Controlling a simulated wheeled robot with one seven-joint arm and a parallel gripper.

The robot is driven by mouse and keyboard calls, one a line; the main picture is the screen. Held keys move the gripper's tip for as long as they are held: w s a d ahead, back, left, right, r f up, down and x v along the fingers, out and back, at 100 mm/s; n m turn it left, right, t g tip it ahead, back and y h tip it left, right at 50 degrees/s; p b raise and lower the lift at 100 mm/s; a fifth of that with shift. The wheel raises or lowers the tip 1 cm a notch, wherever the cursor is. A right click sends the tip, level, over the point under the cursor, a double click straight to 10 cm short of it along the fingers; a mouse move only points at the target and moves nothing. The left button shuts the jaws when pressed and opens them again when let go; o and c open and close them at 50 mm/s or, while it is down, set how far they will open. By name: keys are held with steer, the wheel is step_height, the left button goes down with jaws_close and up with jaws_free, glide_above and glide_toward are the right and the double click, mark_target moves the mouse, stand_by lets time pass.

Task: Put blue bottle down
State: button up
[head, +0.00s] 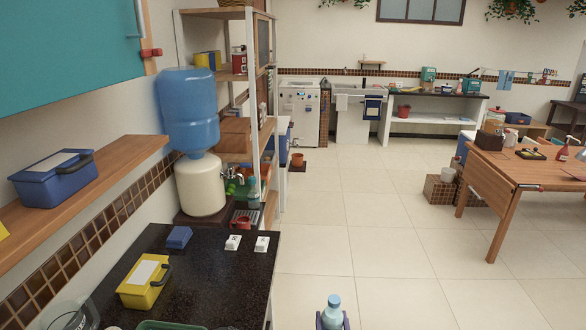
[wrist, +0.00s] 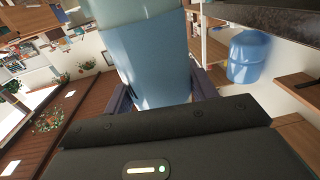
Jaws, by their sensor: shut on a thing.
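The blue bottle (head: 333,311) is light blue with a pale cap and stands upright at the bottom edge of the head view. My gripper (head: 332,320) is shut on it, with a dark purple finger on each side; the bottle's lower part is cut off by the frame. In the wrist view the bottle (wrist: 152,65) fills the upper middle, between the fingers of my gripper (wrist: 165,98). The bottle is in front of open floor, to the right of the black counter (head: 215,285), and does not touch it in view.
The counter holds a yellow box (head: 144,282), a blue sponge-like block (head: 179,237), two white blocks and a glass jar (head: 70,316). A water dispenser (head: 188,120) stands behind it. A wooden table (head: 508,172) is at the right. The tiled floor between is clear.

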steer(key=s+d+f, duration=0.2)
steer(key=d+f, duration=0.1)
steer(key=d, duration=0.1)
steer(key=shift+s+d+f, duration=0.15)
steer(key=shift+d+f, duration=0.05)
steer(key=shift+f, duration=0.15)
steer(key=s+f, duration=0.4)
steer(key=f, duration=0.1)
steer(key=shift+s+f, duration=0.15)
steer(key=shift+f, duration=0.05)
steer(key=shift+a, duration=0.25)
stand_by(0.4)
steer(key=shift+d, duration=0.1)
steer(key=shift+s, duration=0.1)
stand_by(0.7)
